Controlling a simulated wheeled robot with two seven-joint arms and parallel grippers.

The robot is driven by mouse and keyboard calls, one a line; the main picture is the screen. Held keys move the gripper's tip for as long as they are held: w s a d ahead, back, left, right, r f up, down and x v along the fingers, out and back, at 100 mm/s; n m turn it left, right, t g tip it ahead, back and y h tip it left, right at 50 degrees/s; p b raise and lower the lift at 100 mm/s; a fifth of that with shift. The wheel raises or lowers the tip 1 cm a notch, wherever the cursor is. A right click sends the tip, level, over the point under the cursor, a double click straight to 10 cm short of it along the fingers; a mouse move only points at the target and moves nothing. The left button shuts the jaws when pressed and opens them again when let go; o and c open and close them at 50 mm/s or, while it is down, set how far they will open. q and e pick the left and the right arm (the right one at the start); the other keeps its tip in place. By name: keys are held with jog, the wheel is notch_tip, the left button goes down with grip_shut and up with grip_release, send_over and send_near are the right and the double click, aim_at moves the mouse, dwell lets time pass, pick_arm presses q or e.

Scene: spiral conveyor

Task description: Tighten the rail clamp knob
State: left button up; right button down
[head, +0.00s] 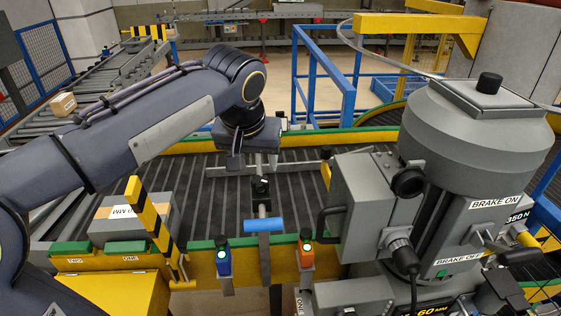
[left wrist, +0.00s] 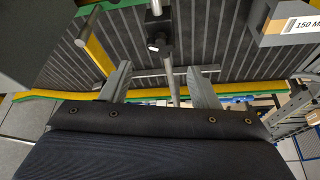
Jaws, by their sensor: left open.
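A black clamp block with a small knob-like part (head: 261,187) sits on an upright metal post above the dark slatted conveyor. I take it to be the rail clamp. It also shows in the left wrist view (left wrist: 158,43), beyond my fingers. My left gripper (head: 253,163) points down above and behind this clamp, with its two fingers spread. In the left wrist view the fingers (left wrist: 158,72) stand on either side of the metal rod, with nothing held. Whether a finger touches the rod is unclear. My right gripper is not in view.
A large grey motor housing (head: 470,135) fills the right. A grey box (head: 135,215) and striped post (head: 150,225) stand left.

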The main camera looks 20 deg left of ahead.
aim_at(260, 180)
pick_arm(q)
jog(key=shift+p+x, duration=0.4)
jog(key=shift+x, duration=3.45)
jog(key=c, duration=1)
